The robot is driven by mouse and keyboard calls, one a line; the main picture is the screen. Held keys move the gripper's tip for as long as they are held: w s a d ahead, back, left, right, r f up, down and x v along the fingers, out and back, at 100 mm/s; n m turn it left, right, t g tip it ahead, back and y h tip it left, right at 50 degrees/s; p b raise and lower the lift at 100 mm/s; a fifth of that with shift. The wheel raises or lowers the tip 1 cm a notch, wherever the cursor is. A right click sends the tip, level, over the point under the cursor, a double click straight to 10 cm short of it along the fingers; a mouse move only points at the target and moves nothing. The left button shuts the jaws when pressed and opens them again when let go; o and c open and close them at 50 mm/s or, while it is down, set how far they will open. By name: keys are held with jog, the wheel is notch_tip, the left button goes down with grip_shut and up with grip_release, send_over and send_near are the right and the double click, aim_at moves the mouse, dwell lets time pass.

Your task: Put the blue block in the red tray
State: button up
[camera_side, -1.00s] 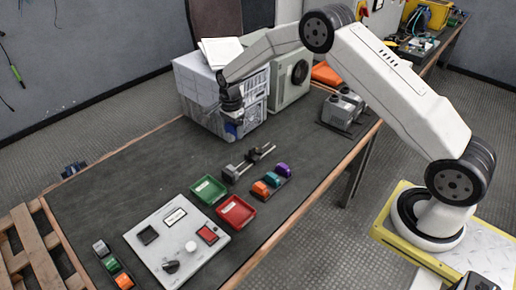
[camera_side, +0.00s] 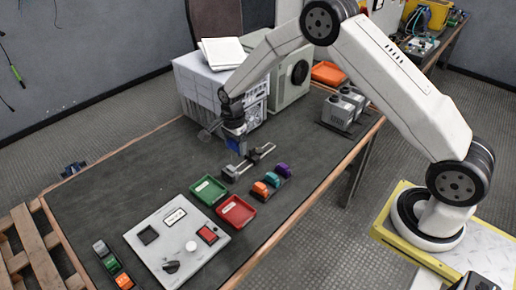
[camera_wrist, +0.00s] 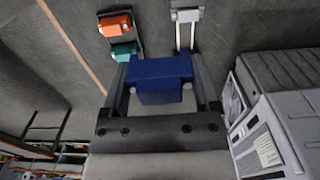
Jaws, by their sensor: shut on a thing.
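My gripper (camera_wrist: 160,82) is shut on the blue block (camera_wrist: 160,72), which sits between its two fingers in the wrist view. In the side view the blue block (camera_side: 234,145) shows as a small blue patch at the end of my arm, above the table near the grey rail fixture. The red tray (camera_side: 236,211) lies on the table to the lower part of the side view, right of the green tray, and looks empty. The red tray cannot be made out in the wrist view.
The green tray (camera_side: 208,190) touches or nearly touches the red one. A grey rail fixture (camera_side: 248,163) and a row of coloured blocks (camera_side: 267,182) stand nearby. A control panel (camera_side: 178,240) lies at the front. White and grey boxes (camera_side: 196,95) stand behind my gripper.

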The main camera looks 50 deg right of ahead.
jog(key=s+a+f, duration=0.1)
jog(key=s+a, duration=0.2)
jog(key=s, duration=0.8)
jog(key=s+a+f, duration=0.1)
jog(key=s+a, duration=0.2)
jog(key=s, duration=0.8)
jog(key=shift+a+f, duration=0.2)
jog(key=shift+a, duration=0.15)
jog(key=shift+w, duration=0.1)
send_over(236, 214)
jog(key=shift+s+d+f, duration=0.1)
jog(key=shift+s+f, duration=0.05)
jog(key=shift+f, duration=2.2)
jog(key=shift+s+f, duration=0.1)
jog(key=shift+f, duration=2.25)
jog(key=shift+f, duration=0.1)
jog(key=shift+w+f, duration=0.15)
jog(key=shift+w, duration=0.05)
jog(key=shift+f, duration=1.55)
